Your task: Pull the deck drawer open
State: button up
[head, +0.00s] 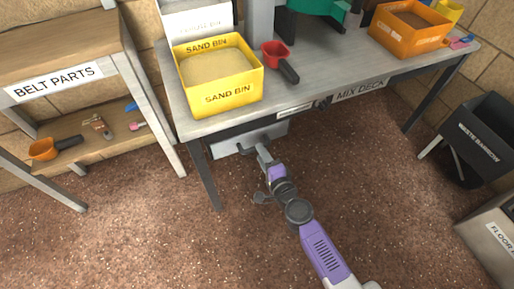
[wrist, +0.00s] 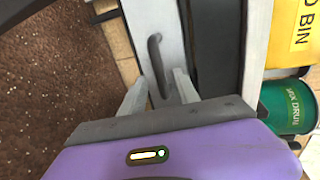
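The deck drawer (head: 272,133) is a pale grey front under the left part of the mix deck table (head: 300,93). My gripper (head: 262,151) is at the drawer front beside the handle. In the wrist view my gripper (wrist: 160,84) is open, and the lower end of the handle shows between its two fingertips. I cannot tell whether they touch it. The drawer looks shut or nearly so.
A yellow sand bin (head: 225,90), a red scoop (head: 277,57) and an orange bin (head: 410,28) stand on the deck. A belt parts shelf (head: 80,72) is at left. A black barrow (head: 485,135) is at right. The floor before the deck is clear.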

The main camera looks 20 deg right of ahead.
jog(key=shift+b+x, duration=0.4)
jog(key=shift+x, duration=1.8)
jog(key=shift+c, duration=0.2)
grip_shut()
jog(key=shift+s, duration=0.1)
